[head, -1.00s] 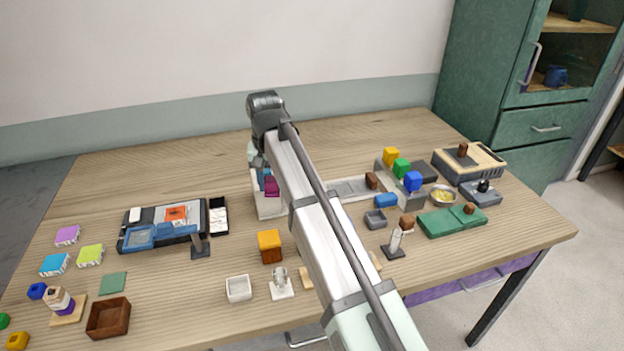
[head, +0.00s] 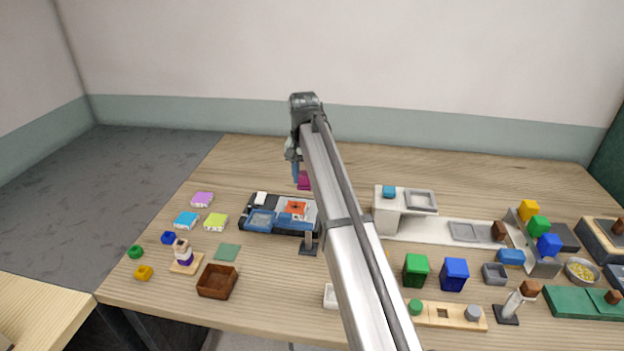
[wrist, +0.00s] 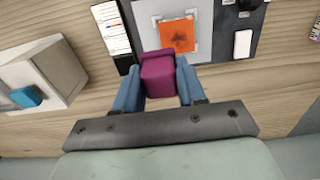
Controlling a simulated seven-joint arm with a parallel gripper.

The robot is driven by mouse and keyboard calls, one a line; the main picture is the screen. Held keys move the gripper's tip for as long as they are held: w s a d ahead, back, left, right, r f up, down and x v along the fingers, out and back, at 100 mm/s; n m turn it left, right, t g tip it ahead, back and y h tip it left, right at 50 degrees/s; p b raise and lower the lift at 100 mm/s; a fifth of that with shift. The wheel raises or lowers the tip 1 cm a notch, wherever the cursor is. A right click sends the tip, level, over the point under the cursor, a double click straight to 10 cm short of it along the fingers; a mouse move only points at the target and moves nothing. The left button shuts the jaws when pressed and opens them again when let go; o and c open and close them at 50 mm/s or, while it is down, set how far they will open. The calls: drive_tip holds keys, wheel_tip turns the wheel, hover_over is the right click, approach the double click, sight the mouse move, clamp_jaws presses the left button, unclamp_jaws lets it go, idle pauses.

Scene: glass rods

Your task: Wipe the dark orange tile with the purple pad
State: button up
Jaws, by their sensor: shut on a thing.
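My gripper (wrist: 158,88) is shut on the purple pad (wrist: 160,78), a magenta-purple block between its two blue fingers in the wrist view. In the head view the pad (head: 304,181) shows at the end of my arm, behind the tray. The dark orange tile (wrist: 178,36) has a dark smudge and lies on a grey plate in the dark tray, just beyond the pad in the wrist view. The tile (head: 295,208) also shows in the head view, left of my arm. The pad appears held above the table; its exact height is unclear.
The dark tray (head: 250,231) also holds a blue translucent box (head: 261,221) and a white block (head: 260,198). A white stand with a blue cube (head: 389,192) is to the right. Coloured blocks (head: 202,199) lie left. Table behind the tray is clear.

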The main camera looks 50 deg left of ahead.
drive_tip(key=shift+f, duration=2.85)
wheel_tip(320, 180, down, 2)
drive_tip(key=shift+d+f, duration=0.1)
drive_tip(key=shift+s+a, duration=0.55)
drive_tip(key=shift+a, duration=0.15)
drive_tip(key=shift+c, duration=0.4)
drive_tip(key=shift+s+a, duration=1.6)
drive_tip(key=shift+w+d, duration=2.05)
drive_tip(key=shift+d, duration=0.1)
drive_tip(key=shift+w+d+r, duration=0.1)
drive_tip(key=shift+w+r, duration=0.05)
drive_tip(key=shift+r, duration=4)
